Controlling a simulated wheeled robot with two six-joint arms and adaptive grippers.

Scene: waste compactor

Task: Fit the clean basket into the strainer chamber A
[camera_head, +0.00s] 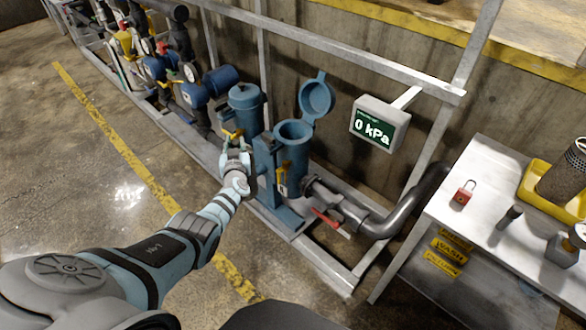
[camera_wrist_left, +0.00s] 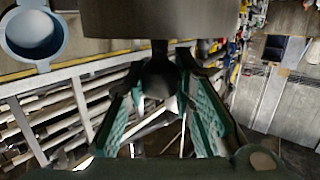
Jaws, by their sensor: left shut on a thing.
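Two blue strainer chambers stand side by side on the skid: the left one (camera_head: 245,106) has its lid shut, the right one (camera_head: 293,137) stands open with its round lid (camera_head: 317,96) swung up. I cannot tell which is A. A perforated metal basket (camera_head: 566,172) leans in a yellow tray (camera_head: 537,184) on the bench at right. My left gripper (camera_head: 234,148) is in front of the left chamber, by a yellow handle. In the left wrist view its teal fingers (camera_wrist_left: 160,105) close around a dark round knob (camera_wrist_left: 160,77) below a grey cylinder (camera_wrist_left: 160,19). My right gripper is not in view.
A display (camera_head: 376,126) reads 0 kPa behind the chambers. A red-handled valve (camera_head: 327,217) sits on the pipe at right. The bench (camera_head: 488,170) also holds a red padlock (camera_head: 464,193) and dark tools. Grey frame rails cross above the skid; the floor at left is clear.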

